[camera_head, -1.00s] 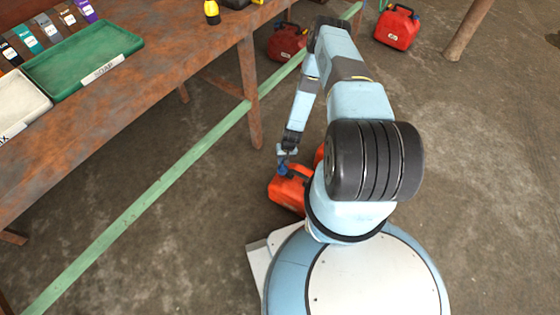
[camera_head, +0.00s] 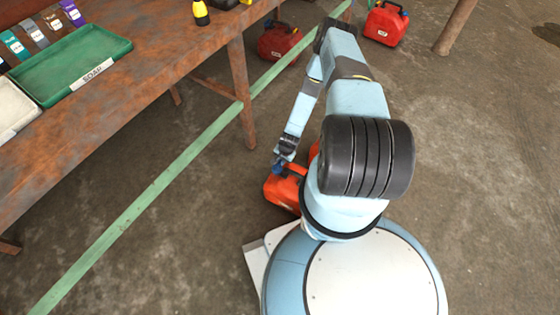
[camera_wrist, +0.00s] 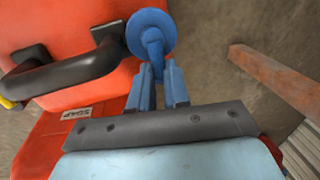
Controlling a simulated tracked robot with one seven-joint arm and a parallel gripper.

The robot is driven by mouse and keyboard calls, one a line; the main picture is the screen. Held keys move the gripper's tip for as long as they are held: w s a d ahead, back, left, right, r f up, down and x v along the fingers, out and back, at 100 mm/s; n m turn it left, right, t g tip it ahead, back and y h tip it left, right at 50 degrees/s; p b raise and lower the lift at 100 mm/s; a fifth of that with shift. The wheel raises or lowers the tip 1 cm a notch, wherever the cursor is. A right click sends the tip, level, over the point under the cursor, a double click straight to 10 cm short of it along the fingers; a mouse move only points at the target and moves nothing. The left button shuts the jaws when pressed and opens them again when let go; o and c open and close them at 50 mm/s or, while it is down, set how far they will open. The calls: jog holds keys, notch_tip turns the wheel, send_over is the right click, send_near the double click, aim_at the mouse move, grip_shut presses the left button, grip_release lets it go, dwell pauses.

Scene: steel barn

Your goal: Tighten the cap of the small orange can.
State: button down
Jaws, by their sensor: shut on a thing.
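The orange can (camera_head: 281,194) stands on the floor beside my base, partly hidden by my arm in the head view. In the wrist view the orange can (camera_wrist: 65,25) fills the upper left, with a black handle. Its blue cap (camera_wrist: 140,34) has a round disc and a raised grip in the middle. My gripper (camera_wrist: 160,72) is shut on that raised grip, with one blue finger on each side. In the head view my gripper (camera_head: 279,164) is over the can's top, too small to show the fingers clearly.
Red cans (camera_head: 279,42) and (camera_head: 385,25) stand farther back.

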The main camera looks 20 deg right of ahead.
jog(key=shift+s, duration=0.1)
dwell(0.4)
jog(key=c, duration=1.1)
grip_release()
jog(key=shift+r, duration=0.1)
notch_tip(320, 180, up, 13)
jog(key=s+d, duration=0.1)
jog(key=s, duration=0.1)
jog(key=shift+d, duration=0.35)
jog(key=shift+r, duration=0.15)
